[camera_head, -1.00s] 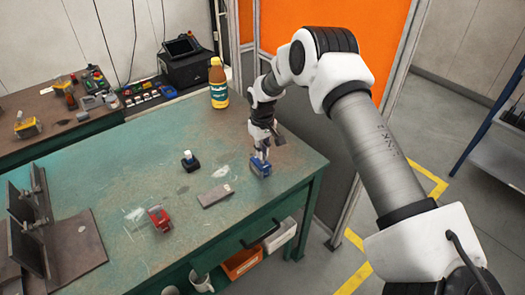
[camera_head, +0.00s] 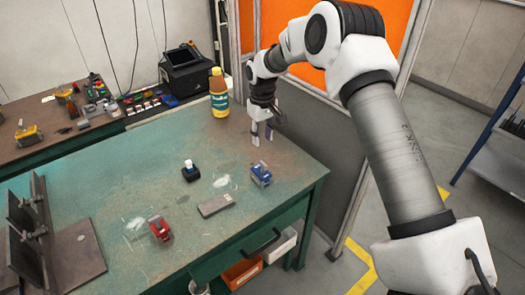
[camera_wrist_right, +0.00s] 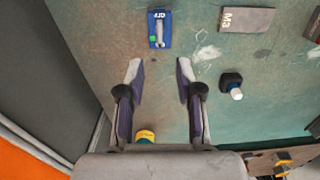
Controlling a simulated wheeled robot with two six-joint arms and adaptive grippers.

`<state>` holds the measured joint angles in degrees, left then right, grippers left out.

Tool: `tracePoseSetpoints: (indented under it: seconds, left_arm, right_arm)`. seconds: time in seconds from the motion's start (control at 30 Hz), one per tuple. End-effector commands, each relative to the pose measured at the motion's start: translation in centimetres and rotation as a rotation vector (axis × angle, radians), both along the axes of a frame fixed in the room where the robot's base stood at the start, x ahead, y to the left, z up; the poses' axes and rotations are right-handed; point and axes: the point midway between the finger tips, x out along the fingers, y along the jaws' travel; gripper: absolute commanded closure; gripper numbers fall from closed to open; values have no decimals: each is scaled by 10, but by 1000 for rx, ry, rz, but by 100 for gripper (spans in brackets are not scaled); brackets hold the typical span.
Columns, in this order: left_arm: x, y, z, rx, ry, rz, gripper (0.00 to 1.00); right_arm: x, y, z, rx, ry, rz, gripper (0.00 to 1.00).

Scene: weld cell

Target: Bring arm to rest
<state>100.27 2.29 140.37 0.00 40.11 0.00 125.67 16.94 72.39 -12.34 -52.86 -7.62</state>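My right arm comes in from the right in the head view. Its right gripper (camera_head: 262,134) points down above the back right part of the green table (camera_head: 110,178). In the right wrist view the right gripper (camera_wrist_right: 160,72) has its fingers wide apart with nothing between them. A blue block (camera_head: 261,175) with a metal part on top sits on the table, apart from the gripper and nearer the front edge. It also shows beyond the fingertips in the right wrist view (camera_wrist_right: 159,28). My left gripper is in neither view.
A yellow-capped bottle (camera_head: 219,98) stands close to the right gripper. A black block with a white top (camera_head: 190,171), a grey plate (camera_head: 216,205) and a red clamp-like object (camera_head: 160,229) lie on the table. An orange panel and grey partition (camera_head: 312,125) stand beside the arm.

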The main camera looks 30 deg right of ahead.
Motion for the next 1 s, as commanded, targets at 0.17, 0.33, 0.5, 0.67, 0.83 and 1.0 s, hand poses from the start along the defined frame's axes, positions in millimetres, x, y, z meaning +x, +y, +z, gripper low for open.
tracePoseSetpoints:
  seconds: [0.17, 0.33, 0.5, 0.67, 0.83, 1.0]
  left_arm:
    - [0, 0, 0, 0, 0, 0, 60]
    - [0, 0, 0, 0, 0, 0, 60]
    - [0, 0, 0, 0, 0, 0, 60]
    - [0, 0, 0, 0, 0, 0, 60]
    - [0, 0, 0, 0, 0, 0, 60]
    - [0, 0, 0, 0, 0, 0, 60]
  right_arm:
    - [0, 0, 16, 0, 1, 0, 65]
    - [0, 0, 16, 0, 1, 0, 65]
    - [0, 0, 16, 0, 1, 0, 65]
    - [-1, 0, 13, 0, 5, 0, 65]
    - [-26, 16, -45, -13, 127, 32, 65]
    - [-125, 61, -146, 11, 368, 95, 65]
